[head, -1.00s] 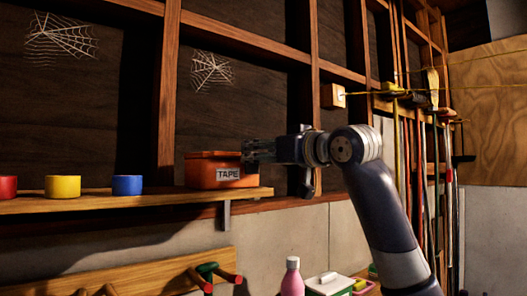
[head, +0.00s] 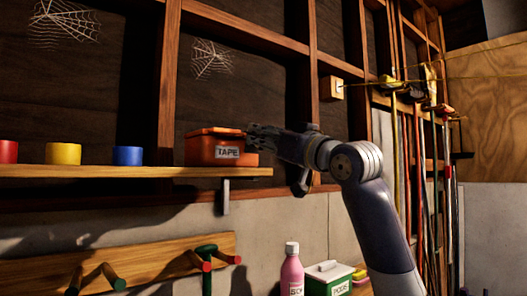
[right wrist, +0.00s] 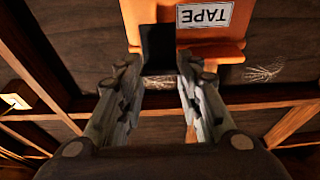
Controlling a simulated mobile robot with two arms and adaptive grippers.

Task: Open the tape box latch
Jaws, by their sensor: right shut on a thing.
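The orange tape box (head: 207,152) with a white TAPE label sits on the wooden shelf near its right end. It shows upside down at the top of the right wrist view (right wrist: 152,12). Its dark latch (right wrist: 158,45) is on the end wall facing my right gripper. My right gripper (head: 250,136) is at the right end of the box, near the lid's edge. In the right wrist view its fingers (right wrist: 158,80) flank the latch's lower end and are shut on it. Whether the lid is loose I cannot tell. My left gripper is out of view.
The wooden shelf (head: 60,171) also bears red (head: 8,152), yellow (head: 63,154) and blue (head: 127,156) tape rolls. A peg rack (head: 150,261) is below. A pink bottle (head: 292,272) and a white-lidded box (head: 328,272) stand lower right. Long-handled tools hang at the right.

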